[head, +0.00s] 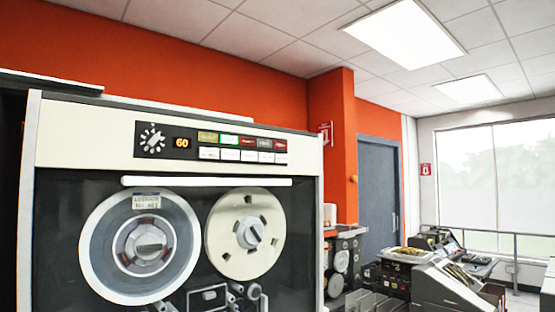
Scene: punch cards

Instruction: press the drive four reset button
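A cream and black tape drive (90,135) fills the left of the head view, close in front of me. Its dark control panel (211,159) has a white-marked dial (152,139), an orange "60" readout (182,143), a row of coloured keys (228,140) and a row of white keys (230,155) beneath. The key labels are too small to read, so I cannot tell which is reset or whether this is drive four. Neither of my grippers is in view.
Two tape reels (110,245) (222,245) sit below the panel. To the right are other machines (445,285), a grey-blue door (376,195), a rail (520,236) and a large window (500,180). The space before the panel looks clear.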

